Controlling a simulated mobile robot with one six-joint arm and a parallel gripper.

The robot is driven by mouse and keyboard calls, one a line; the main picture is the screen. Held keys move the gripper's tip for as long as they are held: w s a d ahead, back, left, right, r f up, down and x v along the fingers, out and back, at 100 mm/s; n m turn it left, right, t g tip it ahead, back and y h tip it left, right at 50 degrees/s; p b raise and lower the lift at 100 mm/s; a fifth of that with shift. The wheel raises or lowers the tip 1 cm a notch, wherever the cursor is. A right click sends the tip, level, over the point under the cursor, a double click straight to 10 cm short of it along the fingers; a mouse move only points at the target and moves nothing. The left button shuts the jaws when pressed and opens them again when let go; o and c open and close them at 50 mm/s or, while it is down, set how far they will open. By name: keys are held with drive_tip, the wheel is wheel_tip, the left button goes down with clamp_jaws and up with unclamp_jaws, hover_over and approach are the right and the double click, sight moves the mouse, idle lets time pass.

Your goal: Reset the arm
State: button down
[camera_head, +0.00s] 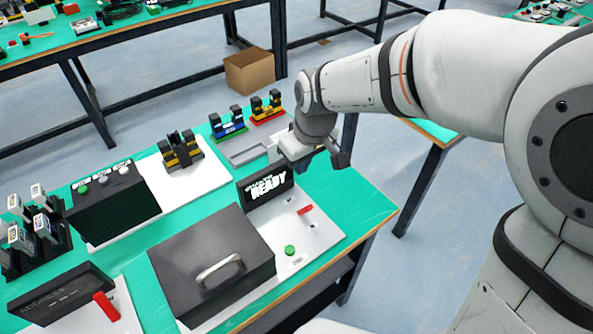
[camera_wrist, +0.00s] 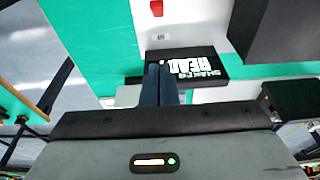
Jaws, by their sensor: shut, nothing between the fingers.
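My arm reaches in from the right in the head view, with my gripper (camera_head: 318,158) pointing down over the far right part of the green-topped table (camera_head: 362,208). It hangs behind the black display (camera_head: 266,187) that reads READY. In the wrist view my gripper (camera_wrist: 160,72) shows its two dark fingers together, with nothing between them. The fingers overlap part of the display (camera_wrist: 205,66) in that view. I cannot tell the exact gap between the fingertips and the table.
A dark box with a handle (camera_head: 212,262) stands before the display. A red lever (camera_head: 305,210) and green button (camera_head: 290,250) are on the white panel. Blue (camera_head: 228,123) and yellow-red (camera_head: 267,107) racks stand behind, beside a grey tray (camera_head: 248,152). Open floor lies right.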

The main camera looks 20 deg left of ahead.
drive_tip(key=s+d+r+m+t, duration=0.1)
drive_tip(key=d+r+m, duration=0.15)
drive_tip(key=d, duration=0.65)
drive_tip(key=s+d+r+m, duration=0.1)
drive_tip(key=d+r+m, duration=0.15)
drive_tip(key=d, duration=0.65)
drive_tip(key=s+d+f+m+h, duration=0.1)
drive_tip(key=s+d+m+h, duration=0.1)
drive_tip(key=s+d+m, duration=0.3)
drive_tip(key=s+d, duration=0.3)
drive_tip(key=d, duration=0.3)
drive_tip(key=shift+f+m, duration=0.3)
drive_tip(key=shift+m, duration=0.1)
